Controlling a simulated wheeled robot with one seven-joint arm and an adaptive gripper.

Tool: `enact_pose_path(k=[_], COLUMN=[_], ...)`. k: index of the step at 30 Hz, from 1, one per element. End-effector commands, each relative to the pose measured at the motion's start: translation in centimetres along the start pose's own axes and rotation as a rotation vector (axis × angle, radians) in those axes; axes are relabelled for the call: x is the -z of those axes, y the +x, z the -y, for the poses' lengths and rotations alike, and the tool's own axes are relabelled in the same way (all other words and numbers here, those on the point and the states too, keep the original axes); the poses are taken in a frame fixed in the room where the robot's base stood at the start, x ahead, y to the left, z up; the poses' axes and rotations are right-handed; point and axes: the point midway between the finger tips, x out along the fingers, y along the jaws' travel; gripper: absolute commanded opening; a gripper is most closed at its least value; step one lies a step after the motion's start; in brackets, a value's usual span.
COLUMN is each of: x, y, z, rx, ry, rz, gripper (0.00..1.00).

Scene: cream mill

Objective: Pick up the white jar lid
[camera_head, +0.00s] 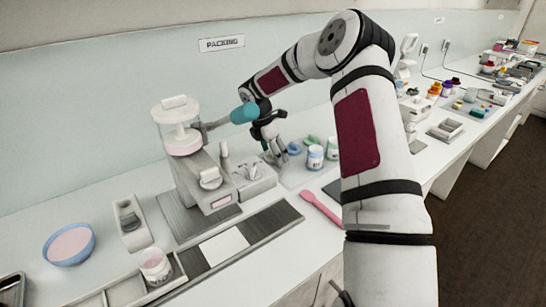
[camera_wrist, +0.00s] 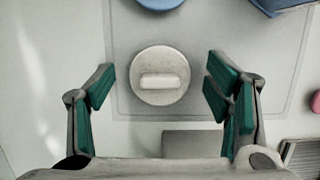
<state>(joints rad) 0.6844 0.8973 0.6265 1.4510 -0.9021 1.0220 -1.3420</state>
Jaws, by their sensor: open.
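The white jar lid (camera_wrist: 146,90), round with a raised bar handle, lies flat on a pale mat (camera_wrist: 128,30) in the wrist view. My gripper (camera_wrist: 158,82) is open, with one teal-padded finger on each side of the lid in the picture and clear gaps between. Nothing is held. The height of the fingers above the lid cannot be told. In the head view my gripper (camera_head: 272,151) points down beside the grey mill base; I cannot make out the white lid there.
A blue lid (camera_head: 294,148), a green lid (camera_head: 311,140) and two labelled jars (camera_head: 315,158) (camera_head: 332,149) stand close by. The mill (camera_head: 190,165) is left of my gripper. A pink spatula (camera_head: 321,208) lies in front. A pink-filled bowl (camera_head: 68,244) is far left.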

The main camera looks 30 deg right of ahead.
Motion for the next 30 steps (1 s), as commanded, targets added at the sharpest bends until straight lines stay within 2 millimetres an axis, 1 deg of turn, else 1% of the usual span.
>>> enact_pose_path(k=[4,5,6,9,18,21,23,26,30], x=[0.0,0.0,0.0,0.0,0.0,-0.1,-0.3,-0.8,-1.5], y=[0.0,0.0,0.0,0.0,-0.1,-0.5,-1.1,-2.7,-5.4], z=[0.0,0.0,0.0,0.0,0.0,-0.1,-0.1,-0.1,-0.1], rx=[0.000,0.000,0.000,0.000,0.000,-0.001,-0.002,-0.003,-0.003], ry=[0.000,0.000,0.000,0.000,0.000,0.000,0.000,0.002,0.001], rz=[0.000,0.000,0.000,0.000,0.000,0.001,0.002,0.002,0.003], gripper=[0.72,0.67,0.58,0.40,0.40,0.40,0.40,0.40,0.40])
